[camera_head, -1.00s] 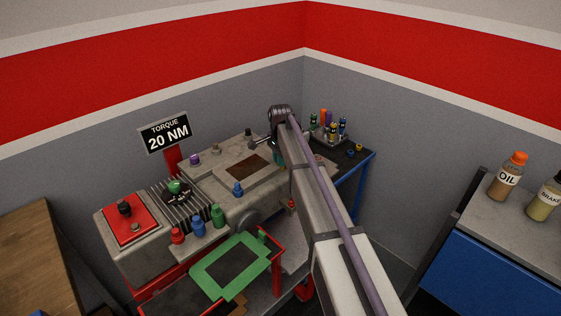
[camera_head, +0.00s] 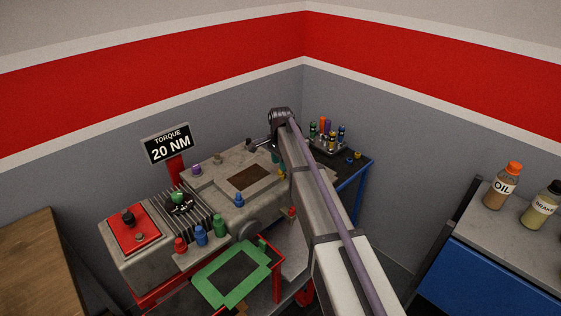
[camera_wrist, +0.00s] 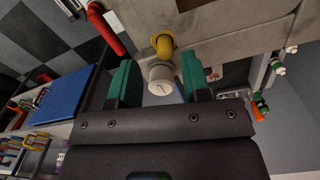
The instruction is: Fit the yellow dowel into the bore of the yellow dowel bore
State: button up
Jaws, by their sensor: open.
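My gripper (camera_wrist: 159,62) is open in the wrist view, with a teal-padded finger on each side of a pale grey cylinder (camera_wrist: 160,80). There are gaps between the cylinder and both pads. A yellow collar (camera_wrist: 163,44) sits behind the cylinder, at the edge of a grey metal face. The cylinder and collar look like the yellow dowel and its bore, but I cannot tell where one ends or how deep it sits. In the head view my arm hides this spot; a bit of teal finger (camera_head: 276,156) shows beside the arm at the grey block's right end.
A blue cart (camera_head: 352,178) with a rack of coloured pieces stands behind my arm. A green frame (camera_head: 208,284) lies in front. A red pipe (camera_wrist: 104,28) passes left of my gripper.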

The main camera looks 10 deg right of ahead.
notch_tip(320, 180, up, 9)
jog(key=p, duration=0.7)
jog(key=s+f+n+b, duration=0.1)
jog(key=s+n, duration=0.6)
jog(key=s, duration=1)
jog(key=s+f+n+b, duration=0.2)
jog(key=s+n, duration=0.4)
jog(key=s, duration=1.1)
jog(key=shift+f+n+b, duration=0.2)
jog(key=shift+n+b, duration=0.1)
jog(key=shift+n, duration=0.1)
